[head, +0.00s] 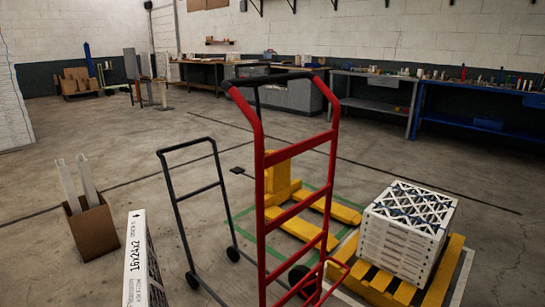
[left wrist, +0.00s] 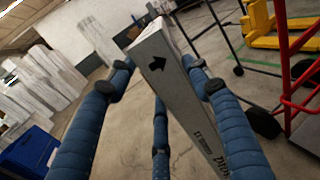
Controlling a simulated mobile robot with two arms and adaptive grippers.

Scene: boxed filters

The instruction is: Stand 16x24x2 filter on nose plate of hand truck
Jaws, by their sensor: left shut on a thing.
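The 16x24x2 filter (head: 138,262), a thin white carton with black print, stands on edge at the lower left of the head view. In the left wrist view its narrow side (left wrist: 178,85) shows a black arrow. My left gripper (left wrist: 163,75) has blue padded fingers on both sides of the carton and is shut on it. The red hand truck (head: 262,190) stands upright in the middle of the head view, right of the carton and apart from it. Its nose plate cannot be made out clearly. My right gripper is not in view.
A dark-framed cart (head: 178,205) stands between the carton and the red truck. A brown box (head: 92,230) with upright pieces is at left. A yellow pallet jack (head: 283,175) is behind the truck. Stacked filters (head: 405,230) sit on a yellow pallet (head: 375,285) at right.

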